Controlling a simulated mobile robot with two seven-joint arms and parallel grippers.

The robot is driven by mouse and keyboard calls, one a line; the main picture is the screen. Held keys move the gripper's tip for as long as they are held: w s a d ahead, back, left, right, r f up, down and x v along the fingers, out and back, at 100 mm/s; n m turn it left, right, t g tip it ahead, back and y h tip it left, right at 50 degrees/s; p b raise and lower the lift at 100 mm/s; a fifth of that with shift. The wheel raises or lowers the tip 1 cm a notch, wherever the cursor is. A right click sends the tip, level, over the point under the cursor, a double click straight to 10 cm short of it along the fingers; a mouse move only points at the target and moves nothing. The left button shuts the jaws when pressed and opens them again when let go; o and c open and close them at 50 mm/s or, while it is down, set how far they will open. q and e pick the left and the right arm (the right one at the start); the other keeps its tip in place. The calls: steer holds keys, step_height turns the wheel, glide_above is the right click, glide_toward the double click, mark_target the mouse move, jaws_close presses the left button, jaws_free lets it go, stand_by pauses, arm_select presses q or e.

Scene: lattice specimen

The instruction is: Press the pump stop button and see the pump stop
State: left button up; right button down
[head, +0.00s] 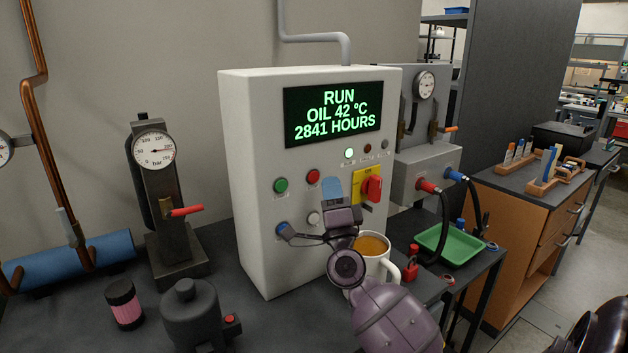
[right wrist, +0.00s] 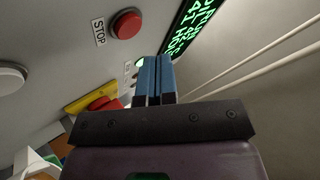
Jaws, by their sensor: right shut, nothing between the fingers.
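The white pump control cabinet (head: 250,130) has a display (head: 333,113) reading RUN, OIL 42 °C, 2841 HOURS. A lit green lamp (head: 349,153) is below it. The red stop button (head: 313,177) is on the front panel beside a green button (head: 280,185). In the right wrist view the red button (right wrist: 126,25) has a STOP label (right wrist: 99,32). My right gripper (head: 332,186) is shut and empty, its blue fingertips (right wrist: 154,78) just to the lower right of the button in the head view. I cannot tell the exact gap to the panel. My left gripper is not in view.
A red rotary switch on a yellow plate (head: 369,187) is right of my gripper. A mug (head: 378,262) of brown liquid stands in front of the cabinet, partly behind my right arm. A gauge stand (head: 160,190) stands left, a green tray (head: 450,243) right.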

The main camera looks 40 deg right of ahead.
mark_target(314, 177)
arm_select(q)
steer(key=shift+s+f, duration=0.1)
arm_select(e)
steer(key=shift+w, duration=0.65)
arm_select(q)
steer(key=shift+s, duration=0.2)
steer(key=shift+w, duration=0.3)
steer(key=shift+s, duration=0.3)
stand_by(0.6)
arm_select(e)
steer(key=shift+w, duration=0.15)
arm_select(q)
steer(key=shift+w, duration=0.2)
arm_select(e)
steer(key=shift+w+d, duration=0.1)
steer(key=shift+w, duration=0.15)
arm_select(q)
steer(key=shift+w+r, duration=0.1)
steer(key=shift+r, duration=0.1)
arm_select(e)
steer(key=shift+w, duration=0.15)
